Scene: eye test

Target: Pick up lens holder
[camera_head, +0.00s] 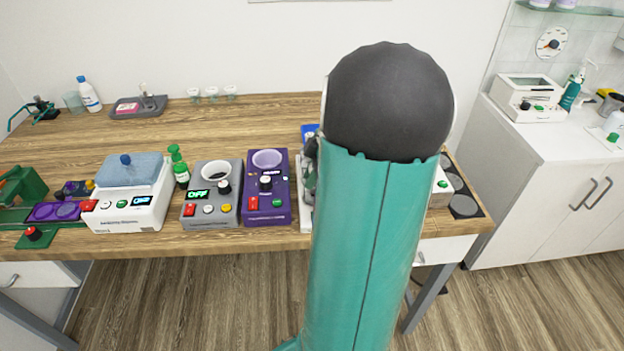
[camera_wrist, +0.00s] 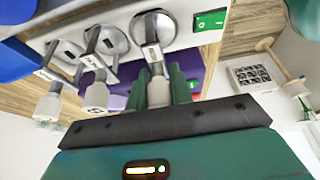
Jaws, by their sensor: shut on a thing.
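Several lens holders with round grey discs and pale handles show in the wrist view. The lens holder at the right of the row (camera_wrist: 152,32) has its handle between the green fingers of my gripper (camera_wrist: 158,92). My gripper is shut on that handle. A second lens holder (camera_wrist: 107,42) and a third lens holder (camera_wrist: 72,55) stand to its left, apart from the fingers. Whether the held one still touches its stand I cannot tell. In the head view my teal arm hides the gripper and most of this spot.
In the head view, a purple device (camera_head: 267,213), a grey device (camera_head: 211,208) and a white device with a blue top (camera_head: 131,205) stand on the wooden table (camera_head: 270,122) left of my arm. Black round pads (camera_head: 465,206) lie at the right end. The table's back middle is clear.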

